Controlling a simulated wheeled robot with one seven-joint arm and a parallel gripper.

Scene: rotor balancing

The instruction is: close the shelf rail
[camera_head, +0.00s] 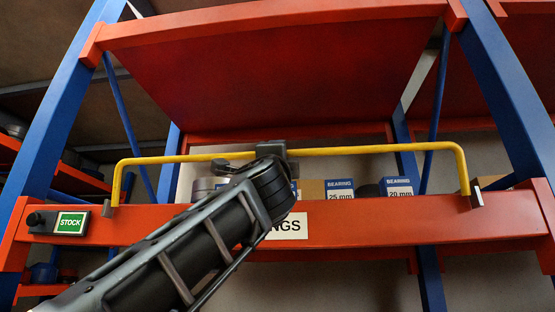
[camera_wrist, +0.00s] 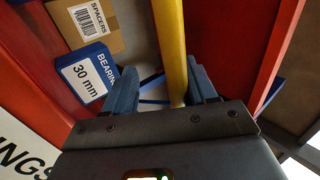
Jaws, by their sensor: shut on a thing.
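The yellow shelf rail (camera_head: 380,149) runs across the shelf opening above the red front beam (camera_head: 370,222). Its bent ends come down to the beam at a left bracket and a right bracket (camera_head: 474,193). My gripper (camera_head: 272,152) is at the middle of the rail, partly hidden by my own arm. In the wrist view the rail (camera_wrist: 171,40) passes between the two blue-grey fingers of my gripper (camera_wrist: 163,88), which is shut on it. The pictures do not show whether a bracket holds the rail latched.
Behind the rail stand bearing boxes marked 25 mm (camera_head: 340,188) and 20 mm (camera_head: 399,187). The wrist view shows a 30 mm box (camera_wrist: 84,75) and a spacers carton (camera_wrist: 92,22). A green STOCK sign (camera_head: 71,223) is at the left. Blue uprights (camera_head: 505,90) flank the bay.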

